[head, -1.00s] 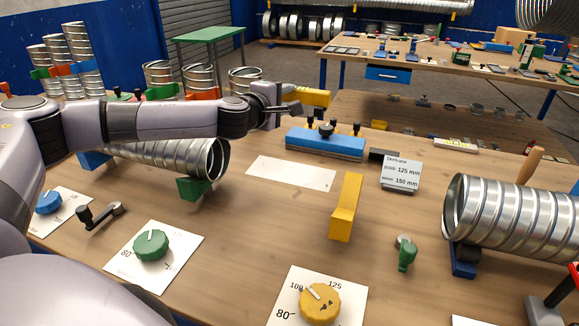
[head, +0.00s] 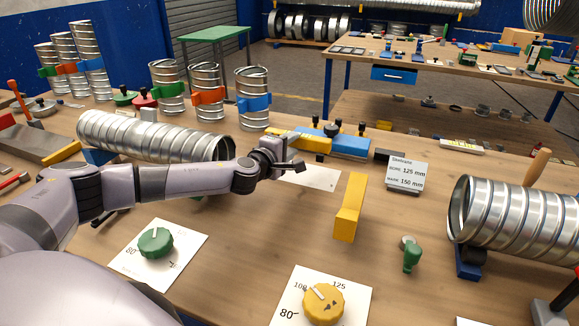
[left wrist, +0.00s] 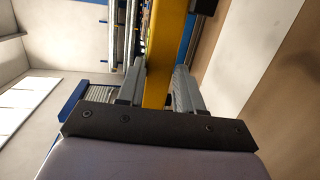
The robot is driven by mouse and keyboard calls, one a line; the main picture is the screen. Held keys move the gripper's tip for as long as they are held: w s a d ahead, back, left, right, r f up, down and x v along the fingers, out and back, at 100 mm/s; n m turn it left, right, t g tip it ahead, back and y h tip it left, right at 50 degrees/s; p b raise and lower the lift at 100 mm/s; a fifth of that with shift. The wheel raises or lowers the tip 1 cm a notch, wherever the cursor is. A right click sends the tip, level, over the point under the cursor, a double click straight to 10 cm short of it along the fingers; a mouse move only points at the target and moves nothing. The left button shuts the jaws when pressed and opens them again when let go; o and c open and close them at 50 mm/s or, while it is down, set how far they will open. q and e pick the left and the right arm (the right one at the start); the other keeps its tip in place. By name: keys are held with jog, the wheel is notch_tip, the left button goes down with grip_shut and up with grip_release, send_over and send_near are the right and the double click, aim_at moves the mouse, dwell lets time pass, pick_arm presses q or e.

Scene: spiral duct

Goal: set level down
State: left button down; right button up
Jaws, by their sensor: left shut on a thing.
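The level is a yellow bar (head: 312,144); in the head view it shows just beyond my left gripper (head: 283,157), in front of the blue block. In the left wrist view the yellow bar (left wrist: 164,50) passes between the two grey fingers of my left gripper (left wrist: 160,88), which is shut on it. The bar's near part is hidden by the gripper in the head view. I cannot tell whether its underside touches the table. A blank white sheet (head: 318,178) lies on the table just right of the gripper, partly covered by it. My right gripper is not in view.
A blue block with black knobs (head: 350,146) stands behind the level. Spiral ducts lie left (head: 150,137) and right (head: 515,222). Dial sheets with green (head: 155,243) and yellow (head: 322,304) knobs lie in front.

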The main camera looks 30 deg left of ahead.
pick_arm(q)
notch_tip(320, 180, down, 6)
jog(key=shift+f+b, duration=0.15)
jog(key=shift+b, duration=0.35)
jog(key=c, duration=1)
grip_release()
jog(key=s, duration=0.4)
jog(key=s+r, duration=0.1)
jog(key=s, duration=0.3)
jog(key=s+d, duration=0.1)
jog(key=s, duration=0.3)
jog(key=shift+r+p, duration=0.4)
